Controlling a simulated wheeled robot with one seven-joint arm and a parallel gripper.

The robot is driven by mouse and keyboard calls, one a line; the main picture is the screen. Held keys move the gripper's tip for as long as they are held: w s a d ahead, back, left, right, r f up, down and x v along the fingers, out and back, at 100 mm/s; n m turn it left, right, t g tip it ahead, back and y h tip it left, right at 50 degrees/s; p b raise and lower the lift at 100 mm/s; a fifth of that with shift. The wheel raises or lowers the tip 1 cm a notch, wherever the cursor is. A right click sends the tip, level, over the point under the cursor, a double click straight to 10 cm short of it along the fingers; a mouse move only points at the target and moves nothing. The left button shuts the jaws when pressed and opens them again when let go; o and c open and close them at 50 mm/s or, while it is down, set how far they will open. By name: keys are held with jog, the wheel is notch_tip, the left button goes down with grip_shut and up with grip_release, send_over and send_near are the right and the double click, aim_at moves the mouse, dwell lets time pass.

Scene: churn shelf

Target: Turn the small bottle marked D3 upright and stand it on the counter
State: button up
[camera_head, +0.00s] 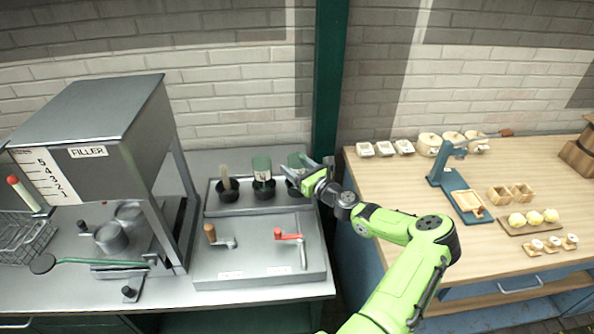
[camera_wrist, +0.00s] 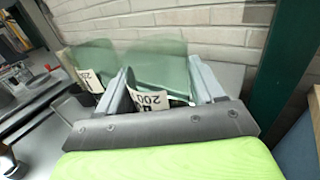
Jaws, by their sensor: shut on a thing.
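My gripper (camera_head: 312,168) is shut on a green see-through bottle (camera_head: 294,160) at the rightmost black cup (camera_head: 295,190) of the grey rack. In the wrist view my fingers (camera_wrist: 160,78) stand on both sides of this bottle (camera_wrist: 165,60), which has a white label reading 200. The bottle's wide end points up and its lower part is hidden by the gripper. I cannot read a D3 mark. A second green bottle (camera_head: 262,165) with a white label stands in the middle black cup (camera_head: 264,190), just left; it also shows in the wrist view (camera_wrist: 92,58).
The left cup (camera_head: 228,192) holds a brush-like tool. A grey panel (camera_head: 258,272) with two cranks lies in front of the rack. A filler machine (camera_head: 90,120) stands left. A green post (camera_head: 328,80) rises behind my gripper. The wooden counter (camera_head: 400,180) at right has bare areas.

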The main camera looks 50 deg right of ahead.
notch_tip(320, 180, up, 10)
jog(key=shift+f+p, duration=0.1)
jog(key=shift+p, duration=0.75)
notch_tip(320, 180, up, 13)
jog(key=p, duration=1.1)
